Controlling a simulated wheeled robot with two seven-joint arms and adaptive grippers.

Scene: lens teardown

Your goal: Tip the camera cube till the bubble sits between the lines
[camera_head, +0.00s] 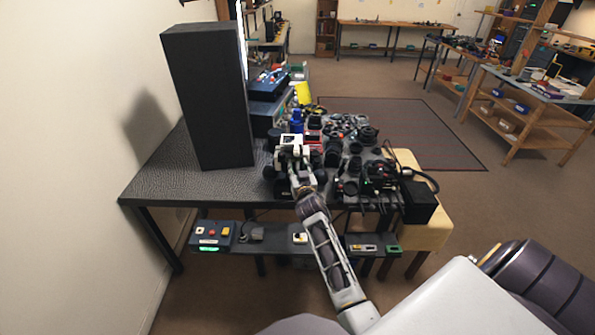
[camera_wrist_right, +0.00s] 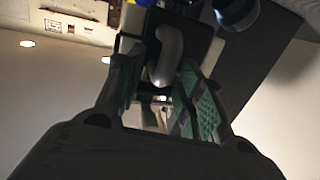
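My right gripper (camera_head: 293,165) is over the front part of the crowded table, just in front of a small white boxy thing (camera_head: 291,140). I cannot tell whether that is the camera cube, and no bubble or lines can be made out. In the right wrist view the fingers of the right gripper (camera_wrist_right: 160,60) stand apart, with green pads showing. A dark block with a grey curved piece (camera_wrist_right: 165,55) shows between and beyond the fingertips. I cannot tell whether the fingers touch it. My left gripper is not in view.
A tall black box (camera_head: 208,95) stands on the dark textured table (camera_head: 165,185), left of the gripper. Lenses and black camera parts (camera_head: 380,178) crowd the table to the right. A lower shelf (camera_head: 275,242) holds small items. The table's front left is clear.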

